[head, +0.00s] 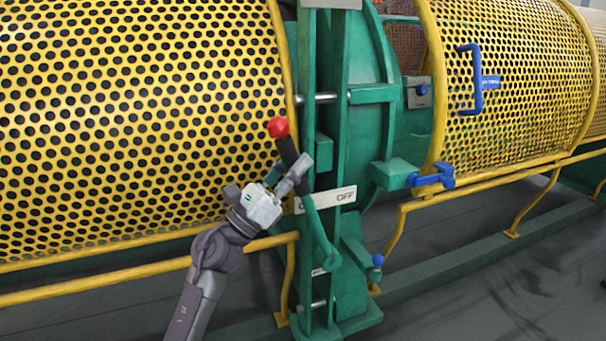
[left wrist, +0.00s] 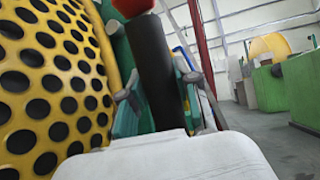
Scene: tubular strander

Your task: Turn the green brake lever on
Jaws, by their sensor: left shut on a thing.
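The green brake lever (head: 318,232) rises from a low pivot on the green frame and leans up and left. It has a black grip (head: 286,150) and a red knob (head: 278,127) on top. A white OFF label (head: 338,198) sits beside the lever on its right. My left gripper (head: 293,176) is shut on the lever's black grip, below the red knob. In the left wrist view the black grip (left wrist: 155,75) stands between the two fingers, and the red knob (left wrist: 133,6) is cut off at the top. My right gripper is not in view.
Yellow perforated guards (head: 130,120) stand left of the green frame (head: 338,100) and to its right (head: 510,70). A blue handle (head: 472,80) and a blue latch (head: 433,178) are on the right guard. Yellow rails (head: 130,273) run low along the machine. Grey floor (head: 480,285) is clear at lower right.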

